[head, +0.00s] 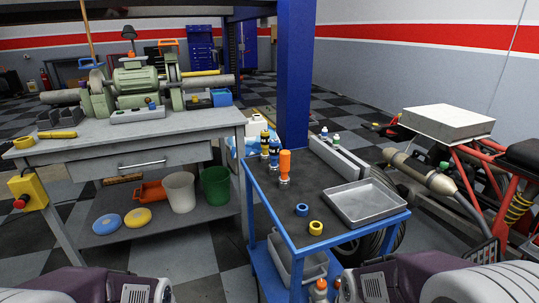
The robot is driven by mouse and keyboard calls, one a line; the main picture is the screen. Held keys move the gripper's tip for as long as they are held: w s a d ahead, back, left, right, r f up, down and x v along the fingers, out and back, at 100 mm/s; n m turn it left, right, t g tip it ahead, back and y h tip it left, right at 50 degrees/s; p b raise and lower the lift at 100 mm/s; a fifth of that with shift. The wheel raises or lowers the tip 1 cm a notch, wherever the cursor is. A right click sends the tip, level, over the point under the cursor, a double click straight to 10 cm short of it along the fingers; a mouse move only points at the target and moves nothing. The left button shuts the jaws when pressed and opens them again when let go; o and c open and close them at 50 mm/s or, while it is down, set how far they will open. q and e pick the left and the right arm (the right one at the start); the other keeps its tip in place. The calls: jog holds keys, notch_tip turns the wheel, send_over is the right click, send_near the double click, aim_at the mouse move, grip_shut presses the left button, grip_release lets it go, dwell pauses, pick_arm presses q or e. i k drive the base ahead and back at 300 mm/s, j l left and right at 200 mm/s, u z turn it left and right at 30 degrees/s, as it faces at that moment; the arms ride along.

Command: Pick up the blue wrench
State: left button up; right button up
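I cannot make out a blue wrench anywhere in the head view. A blue ring-shaped piece (302,209) lies on the dark top of the blue cart (322,240), near a yellow ring-shaped piece (315,227); what they belong to is too small to tell. Upright tools with orange (285,162) and yellow-and-blue (265,143) handles stand towards the cart's back left. Only parts of my two arms show, at the bottom left and bottom right. Neither gripper is in the picture.
A metal tray (364,203) sits on the cart's right side. A grey workbench (185,125) at left carries a green grinder (135,80). A blue post (295,75) rises behind the cart. A red-framed vehicle (480,170) stands at right. Checkered floor shows between bench and cart.

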aim_at(274, 146)
jog(key=i+j+z, duration=0.2)
jog(key=j, duration=0.2)
jog(key=i+j+z, duration=0.2)
jog(key=j, duration=0.2)
jog(key=i+j+z, duration=0.2)
jog(key=j, duration=0.2)
jog(key=i+j+z, duration=0.2)
jog(key=j, duration=0.3)
jog(key=j+z, duration=0.2)
jog(key=j, duration=0.25)
jog(key=j+z, duration=0.2)
jog(key=j, duration=0.3)
jog(key=i, duration=0.05)
